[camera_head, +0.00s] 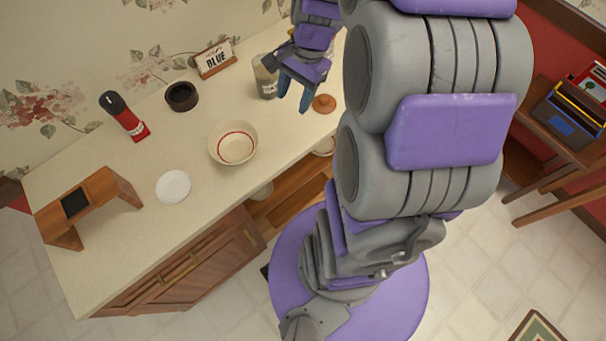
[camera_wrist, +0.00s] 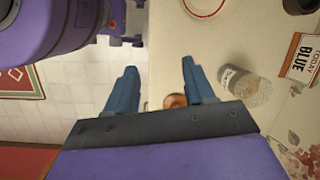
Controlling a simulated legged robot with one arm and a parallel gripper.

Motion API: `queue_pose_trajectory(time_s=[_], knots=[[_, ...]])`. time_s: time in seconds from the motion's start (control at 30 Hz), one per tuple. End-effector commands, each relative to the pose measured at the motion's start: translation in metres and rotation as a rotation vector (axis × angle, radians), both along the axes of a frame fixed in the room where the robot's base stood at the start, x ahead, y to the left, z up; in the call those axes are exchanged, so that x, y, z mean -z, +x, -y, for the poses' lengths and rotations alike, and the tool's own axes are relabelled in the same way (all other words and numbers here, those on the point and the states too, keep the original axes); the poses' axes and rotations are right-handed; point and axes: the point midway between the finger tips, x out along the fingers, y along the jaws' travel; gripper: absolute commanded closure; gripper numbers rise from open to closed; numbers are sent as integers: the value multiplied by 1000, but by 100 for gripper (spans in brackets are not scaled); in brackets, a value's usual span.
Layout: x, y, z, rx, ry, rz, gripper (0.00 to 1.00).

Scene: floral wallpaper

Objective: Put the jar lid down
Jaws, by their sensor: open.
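The jar lid appears to be the small orange-brown disc (camera_head: 324,103) lying on the counter near its front edge. It also shows in the wrist view (camera_wrist: 174,101), partly hidden by my gripper. The glass jar (camera_head: 263,78) stands on the counter to the left of the disc, and it appears in the wrist view (camera_wrist: 243,88). My gripper (camera_head: 293,97) is open with blue fingers, just left of the disc in the head view. In the wrist view, nothing is held between the fingertips (camera_wrist: 159,68).
A cream bowl (camera_head: 233,143), white plate (camera_head: 173,187), red bottle (camera_head: 127,117), dark round pot (camera_head: 182,96), sign (camera_head: 216,60) and wooden stand (camera_head: 90,205) share the counter (camera_head: 150,240). A wooden table (camera_head: 545,125) with a toolbox stands at the right.

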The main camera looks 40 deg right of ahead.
Motion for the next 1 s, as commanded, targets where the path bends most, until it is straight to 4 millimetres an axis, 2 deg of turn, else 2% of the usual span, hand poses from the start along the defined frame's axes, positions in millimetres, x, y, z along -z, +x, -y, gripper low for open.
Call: queue_pose_trajectory(time_s=[0.03,0.1,0.3,0.4,0.6,0.73,1.0], knots=[[-8,-12,-19,-108,-14,7,47],[-15,-32,-41,-260,-32,11,47],[-30,-93,-87,-686,-84,28,47],[-33,-126,-100,-884,-104,27,47],[-34,-172,-111,-1169,-132,29,47],[-33,-185,-112,-1253,-137,26,47],[-33,-188,-111,-1271,-138,25,47]])
